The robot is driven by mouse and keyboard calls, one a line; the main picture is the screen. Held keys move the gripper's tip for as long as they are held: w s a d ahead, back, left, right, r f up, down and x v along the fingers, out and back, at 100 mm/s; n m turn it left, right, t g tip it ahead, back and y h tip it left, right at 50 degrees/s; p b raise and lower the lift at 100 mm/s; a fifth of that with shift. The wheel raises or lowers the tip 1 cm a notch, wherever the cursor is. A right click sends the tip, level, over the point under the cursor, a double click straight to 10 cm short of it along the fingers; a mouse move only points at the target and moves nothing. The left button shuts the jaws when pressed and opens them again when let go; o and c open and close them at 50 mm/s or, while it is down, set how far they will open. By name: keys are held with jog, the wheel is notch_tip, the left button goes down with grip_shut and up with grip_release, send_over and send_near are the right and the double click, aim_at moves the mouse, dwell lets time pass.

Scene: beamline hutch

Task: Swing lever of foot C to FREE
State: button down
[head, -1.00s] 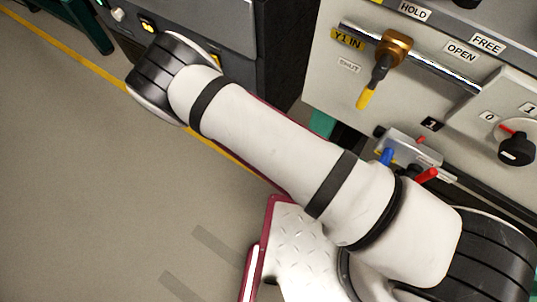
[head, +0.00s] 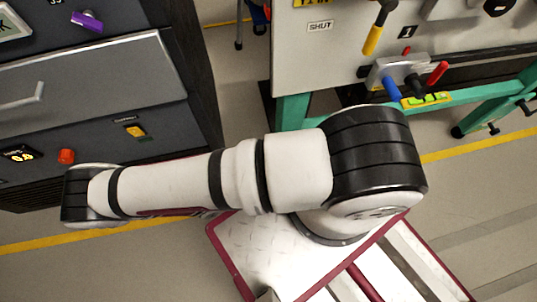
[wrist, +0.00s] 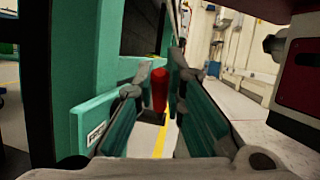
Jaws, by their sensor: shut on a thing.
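In the wrist view my gripper (wrist: 158,84) has its two fingers on either side of an upright red handle (wrist: 159,92), shut on it. The handle stands beside a teal frame post (wrist: 88,85). I take it for the lever of foot C, but no letter is readable; a small white label (wrist: 96,134) on the teal metal is too small to read. In the head view my gripper is out of sight, and only my arm shows, reaching left.
In the head view a dark cabinet (head: 95,90) stands left and a grey panel (head: 330,60) at the back. Blue (head: 391,89) and red (head: 437,73) handles sit below it. A teal frame (head: 480,103) runs right. Clear floor lies at the lower left.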

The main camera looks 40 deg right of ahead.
jog(key=shift+f, duration=0.1)
dwell(0.4)
jog(key=c, duration=1.6)
grip_release()
jog(key=shift+c, duration=0.2)
jog(key=shift+a, duration=0.1)
jog(key=v, duration=1.2)
jog(key=shift+f, duration=0.2)
